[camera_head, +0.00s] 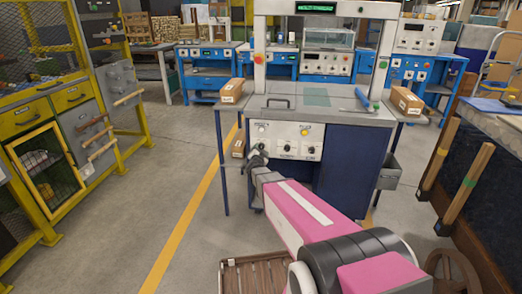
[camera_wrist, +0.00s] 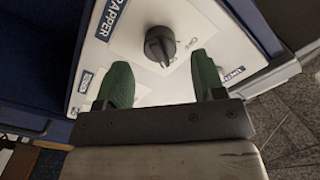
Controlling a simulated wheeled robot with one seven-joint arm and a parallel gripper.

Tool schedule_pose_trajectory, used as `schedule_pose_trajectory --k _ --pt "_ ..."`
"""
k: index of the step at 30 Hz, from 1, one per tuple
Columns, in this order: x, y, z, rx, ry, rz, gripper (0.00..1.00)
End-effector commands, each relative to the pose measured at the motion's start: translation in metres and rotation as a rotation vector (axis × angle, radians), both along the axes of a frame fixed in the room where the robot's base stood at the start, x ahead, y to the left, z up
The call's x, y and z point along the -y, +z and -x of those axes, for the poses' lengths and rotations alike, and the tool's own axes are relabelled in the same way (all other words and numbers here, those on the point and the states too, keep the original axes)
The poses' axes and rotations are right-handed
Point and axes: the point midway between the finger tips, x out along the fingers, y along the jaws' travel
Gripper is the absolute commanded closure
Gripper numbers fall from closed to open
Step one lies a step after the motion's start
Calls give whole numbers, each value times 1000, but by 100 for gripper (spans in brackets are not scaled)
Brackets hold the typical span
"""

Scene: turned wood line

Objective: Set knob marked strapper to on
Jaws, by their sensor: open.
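The black knob (camera_wrist: 159,45) sits on a white panel in the wrist view, beside a label ending in "RAPPER". Its pointer ridge is visible, but I cannot clearly read the markings around it. My gripper (camera_wrist: 161,64) is open, with its two green fingers apart at the near side of the knob. The knob is not gripped; whether a finger touches it I cannot tell. In the head view my gripper (camera_head: 257,157) is at the left part of the white control panel (camera_head: 297,133), hiding what is behind it there.
The panel is on the front of a blue machine with a grey worktop (camera_head: 330,112). More dark knobs (camera_head: 311,150) and a yellow button (camera_head: 304,131) are right of my gripper. Cartons (camera_head: 232,91) stand on side shelves. A wooden pallet (camera_head: 255,275) lies on the floor.

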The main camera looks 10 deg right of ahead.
Motion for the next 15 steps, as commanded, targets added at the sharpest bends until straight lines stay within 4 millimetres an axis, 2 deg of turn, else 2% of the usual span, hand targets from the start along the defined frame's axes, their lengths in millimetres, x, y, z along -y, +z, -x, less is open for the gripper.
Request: schedule_pose_trajectory --k 1,9,15 --pt "-3 1 13 -1 1 0 37" --pt "-19 1 61 -1 1 0 37" --pt "-24 1 74 0 0 -1 37"
